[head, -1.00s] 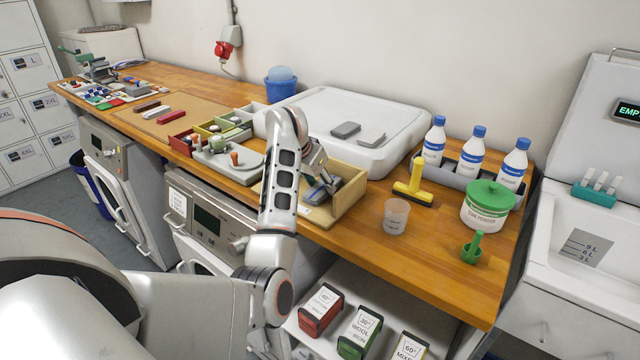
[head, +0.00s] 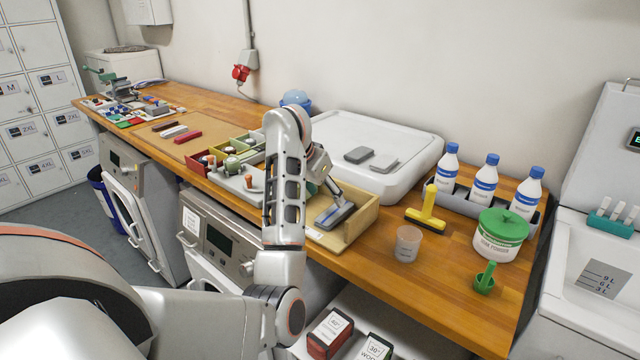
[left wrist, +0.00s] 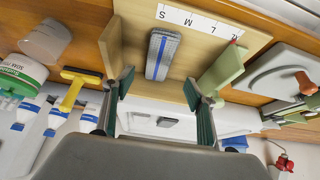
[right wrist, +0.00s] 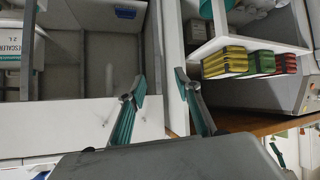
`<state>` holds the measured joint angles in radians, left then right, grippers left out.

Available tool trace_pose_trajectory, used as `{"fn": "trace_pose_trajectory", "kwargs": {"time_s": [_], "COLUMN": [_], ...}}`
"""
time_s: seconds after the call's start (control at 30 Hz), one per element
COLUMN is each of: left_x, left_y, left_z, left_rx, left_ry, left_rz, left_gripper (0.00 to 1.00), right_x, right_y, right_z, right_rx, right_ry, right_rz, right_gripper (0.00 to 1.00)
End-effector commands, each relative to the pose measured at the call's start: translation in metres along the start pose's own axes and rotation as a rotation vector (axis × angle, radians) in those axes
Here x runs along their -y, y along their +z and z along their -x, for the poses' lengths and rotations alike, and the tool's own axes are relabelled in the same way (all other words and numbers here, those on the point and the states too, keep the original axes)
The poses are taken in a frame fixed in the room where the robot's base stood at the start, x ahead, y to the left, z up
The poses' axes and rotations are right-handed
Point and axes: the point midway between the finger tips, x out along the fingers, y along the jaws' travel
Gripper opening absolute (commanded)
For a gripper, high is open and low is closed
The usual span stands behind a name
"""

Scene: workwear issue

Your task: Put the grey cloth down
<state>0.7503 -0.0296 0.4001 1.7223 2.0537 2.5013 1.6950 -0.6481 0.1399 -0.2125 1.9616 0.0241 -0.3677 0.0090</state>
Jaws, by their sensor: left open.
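The grey cloth, folded with a blue stripe, lies in the open wooden box (head: 367,216) on the counter; it shows in the head view (head: 334,216) and in the left wrist view (left wrist: 162,56). My left gripper (head: 329,184) is above the box, open and empty. In the left wrist view its two fingers (left wrist: 158,88) stand wide apart, with the cloth beyond them and clear of both. My right gripper shows only in the right wrist view (right wrist: 162,82). It is open and empty, away from the counter top.
A yellow scraper (head: 427,212), a clear cup (head: 408,243), a green-lidded tub (head: 500,236) and blue-capped bottles (head: 487,175) stand to the right. Small divided bins (head: 240,150) stand to the left.

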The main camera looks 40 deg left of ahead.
Motion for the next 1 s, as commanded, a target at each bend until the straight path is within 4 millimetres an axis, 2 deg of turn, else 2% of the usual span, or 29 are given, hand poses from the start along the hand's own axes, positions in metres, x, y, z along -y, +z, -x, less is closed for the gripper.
{"fn": "trace_pose_trajectory", "kwargs": {"time_s": [0.03,0.1,0.3,0.5,1.0], "left_x": [0.001,0.0,0.0,0.0,0.005], "left_y": [-0.002,-0.002,-0.001,0.0,0.003], "left_z": [0.011,0.021,0.038,0.041,0.039], "left_rx": [-0.001,-0.003,0.001,0.0,0.007], "left_ry": [-0.002,-0.002,-0.001,0.0,-0.021], "left_rz": [0.001,0.0,0.0,-0.001,-0.012], "left_gripper": [0.57,0.57,0.57,0.57,0.57], "right_x": [-0.001,-0.001,-0.005,-0.01,-0.006], "right_y": [-0.004,-0.006,-0.004,0.003,0.0], "right_z": [0.003,0.004,0.007,0.007,0.007], "right_rx": [0.0,0.0,0.014,0.026,0.022], "right_ry": [0.0,0.0,0.006,0.016,0.01], "right_rz": [0.0,0.0,0.001,-0.001,-0.003], "right_gripper": [0.33,0.33,0.33,0.33,0.33]}}
